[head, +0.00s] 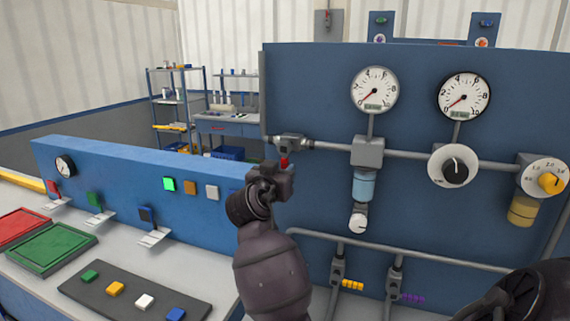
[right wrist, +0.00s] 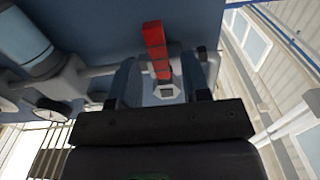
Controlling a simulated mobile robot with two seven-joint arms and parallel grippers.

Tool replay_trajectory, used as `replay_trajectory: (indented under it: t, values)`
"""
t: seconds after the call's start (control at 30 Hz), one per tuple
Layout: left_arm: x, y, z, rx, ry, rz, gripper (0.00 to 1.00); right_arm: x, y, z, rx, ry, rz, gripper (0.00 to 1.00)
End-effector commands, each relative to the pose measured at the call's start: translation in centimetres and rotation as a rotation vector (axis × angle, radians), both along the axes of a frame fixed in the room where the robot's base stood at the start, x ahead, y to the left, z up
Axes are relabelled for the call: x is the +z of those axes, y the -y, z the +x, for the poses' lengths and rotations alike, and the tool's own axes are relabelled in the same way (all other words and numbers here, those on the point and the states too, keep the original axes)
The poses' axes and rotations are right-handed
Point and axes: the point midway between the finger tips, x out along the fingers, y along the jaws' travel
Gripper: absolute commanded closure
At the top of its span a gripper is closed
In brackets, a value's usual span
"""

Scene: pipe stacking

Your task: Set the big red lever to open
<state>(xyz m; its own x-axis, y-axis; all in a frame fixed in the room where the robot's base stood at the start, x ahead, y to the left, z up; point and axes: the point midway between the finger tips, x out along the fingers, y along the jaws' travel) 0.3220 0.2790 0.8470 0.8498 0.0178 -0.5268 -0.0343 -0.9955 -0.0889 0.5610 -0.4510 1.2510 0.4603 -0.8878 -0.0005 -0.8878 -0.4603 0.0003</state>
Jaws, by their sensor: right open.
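The big red lever (head: 284,161) sits on a grey valve (head: 291,143) at the left end of the upper pipe, on the blue panel. In the head view my right gripper (head: 274,176) is right in front of it and hides part of it. In the right wrist view the red lever (right wrist: 155,45) sticks out from the valve, and the open fingers of my right gripper (right wrist: 160,82) stand on either side of its base, with gaps visible. I cannot tell whether either finger touches it. My left gripper is not in view.
The blue panel (head: 310,90) also carries two gauges, a black knob (head: 455,171) and a yellow knob (head: 551,182). A lower pipe (head: 420,259) runs below. To the left stands a console (head: 130,165) with small levers, buttons and trays.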

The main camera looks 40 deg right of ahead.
Motion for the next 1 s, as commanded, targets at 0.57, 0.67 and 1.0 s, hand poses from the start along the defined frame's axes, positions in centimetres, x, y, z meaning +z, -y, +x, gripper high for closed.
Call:
replay_trajectory:
  t: [0.57,0.67,1.0]
  values:
    - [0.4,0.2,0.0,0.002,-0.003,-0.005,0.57,0.0,2.7,1.4,0.0,0.0,0.0,0.57]
    - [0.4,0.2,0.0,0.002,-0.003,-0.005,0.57,0.0,2.7,1.4,0.0,0.0,0.0,0.63]
    - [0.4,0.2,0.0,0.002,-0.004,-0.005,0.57,0.0,2.7,1.4,0.0,0.0,0.0,1.0]
